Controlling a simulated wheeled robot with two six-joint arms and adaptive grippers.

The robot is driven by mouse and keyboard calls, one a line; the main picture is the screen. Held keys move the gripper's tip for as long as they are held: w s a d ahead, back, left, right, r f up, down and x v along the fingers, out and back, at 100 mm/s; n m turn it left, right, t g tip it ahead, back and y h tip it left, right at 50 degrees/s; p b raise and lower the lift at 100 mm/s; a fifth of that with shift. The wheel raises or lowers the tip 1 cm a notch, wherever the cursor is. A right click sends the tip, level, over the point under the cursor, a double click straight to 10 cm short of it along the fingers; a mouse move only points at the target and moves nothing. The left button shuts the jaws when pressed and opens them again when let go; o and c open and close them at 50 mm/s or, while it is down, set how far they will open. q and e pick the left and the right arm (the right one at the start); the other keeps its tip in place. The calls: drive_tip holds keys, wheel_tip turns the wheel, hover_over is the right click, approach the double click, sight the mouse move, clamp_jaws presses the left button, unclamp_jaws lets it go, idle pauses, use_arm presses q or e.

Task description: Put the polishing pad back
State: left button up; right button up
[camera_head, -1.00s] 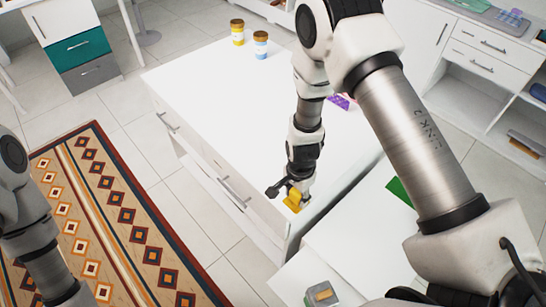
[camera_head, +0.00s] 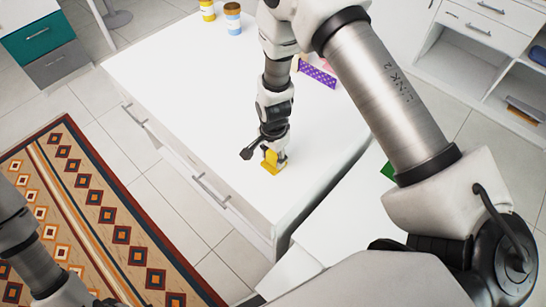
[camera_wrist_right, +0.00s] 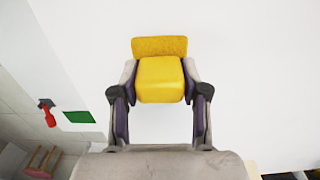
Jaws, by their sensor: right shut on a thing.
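The polishing pad is a yellow block with a rougher, darker yellow strip along one side. In the head view the polishing pad (camera_head: 272,162) is at the white cabinet top, near its front corner. In the right wrist view the polishing pad (camera_wrist_right: 160,78) sits between the two fingers. My right gripper (camera_head: 268,153) is shut on it from above; its fingers (camera_wrist_right: 160,92) touch both sides in the wrist view. I cannot tell whether the pad touches the top. My left arm shows at the lower left, but its gripper is out of view.
The white cabinet top (camera_head: 190,95) is mostly clear. A yellow jar (camera_head: 207,10) and a blue jar (camera_head: 232,18) stand at its far end. A purple patterned item (camera_head: 317,76) lies beyond my right arm. A patterned rug (camera_head: 90,215) lies on the floor at left.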

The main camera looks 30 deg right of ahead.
drive_tip(key=shift+w, duration=0.15)
drive_tip(key=o, duration=1.1)
drive_tip(key=shift+s+r, duration=0.15)
drive_tip(key=shift+s, duration=0.1)
drive_tip(key=shift+w, duration=0.1)
drive_tip(key=shift+w+r, duration=0.1)
drive_tip(key=shift+r, duration=0.2)
wheel_tip(320, 180, up, 11)
drive_tip(key=b, duration=0.1)
drive_tip(key=shift+r+b, duration=0.2)
drive_tip(key=shift+b, duration=0.2)
